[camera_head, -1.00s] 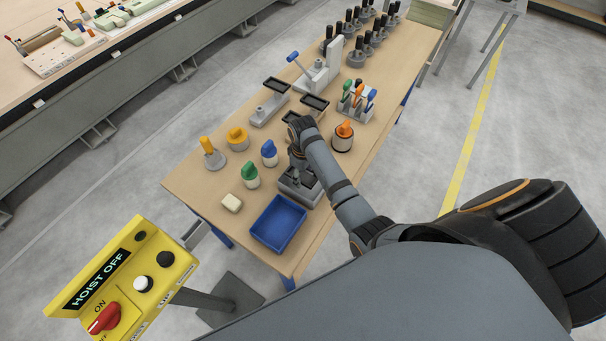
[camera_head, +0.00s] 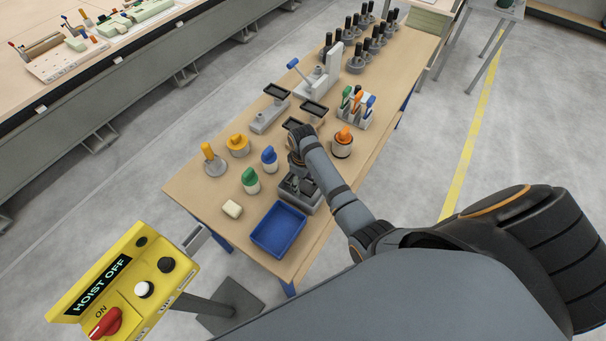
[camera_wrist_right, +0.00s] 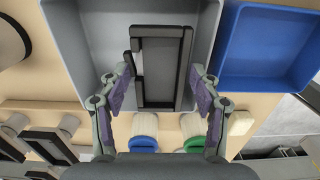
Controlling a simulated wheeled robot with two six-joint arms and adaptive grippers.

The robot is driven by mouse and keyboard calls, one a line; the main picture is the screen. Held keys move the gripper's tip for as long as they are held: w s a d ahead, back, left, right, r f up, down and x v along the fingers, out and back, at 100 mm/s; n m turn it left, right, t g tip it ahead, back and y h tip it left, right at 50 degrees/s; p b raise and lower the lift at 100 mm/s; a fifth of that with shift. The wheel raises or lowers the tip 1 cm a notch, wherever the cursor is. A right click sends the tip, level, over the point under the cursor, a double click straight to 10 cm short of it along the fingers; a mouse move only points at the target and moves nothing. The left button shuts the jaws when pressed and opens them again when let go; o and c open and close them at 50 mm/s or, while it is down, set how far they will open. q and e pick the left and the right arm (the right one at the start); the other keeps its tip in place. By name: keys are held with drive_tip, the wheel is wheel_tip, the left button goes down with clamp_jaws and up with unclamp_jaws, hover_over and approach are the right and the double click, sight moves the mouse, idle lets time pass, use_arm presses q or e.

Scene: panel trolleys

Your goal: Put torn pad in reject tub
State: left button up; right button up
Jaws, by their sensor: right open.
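A black rectangular pad (camera_wrist_right: 184,70) with a gap in its left side lies in a grey tub (camera_wrist_right: 85,50), as the right wrist view shows. My right gripper (camera_wrist_right: 161,78) is open, with one finger on each side of the pad; I cannot tell whether they touch it. In the head view my right gripper (camera_head: 298,182) is down at the grey tub (camera_head: 312,205), and my arm hides part of it. A blue tub (camera_head: 278,230) stands beside the grey one, and also shows in the wrist view (camera_wrist_right: 265,50). It looks empty. My left gripper is out of view.
A cream block (camera_head: 232,209), a green-topped pot (camera_head: 251,180), a blue-topped pot (camera_head: 269,157) and an orange-topped pot (camera_head: 342,144) stand around the tubs. A yellow hoist control box (camera_head: 130,285) stands off the table's near left corner. Black trays (camera_head: 313,110) lie farther back.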

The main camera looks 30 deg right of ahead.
sight(303, 183)
wheel_tip(303, 183, up, 11)
drive_tip(key=b, duration=0.2)
drive_tip(key=shift+f, duration=0.1)
idle(0.4)
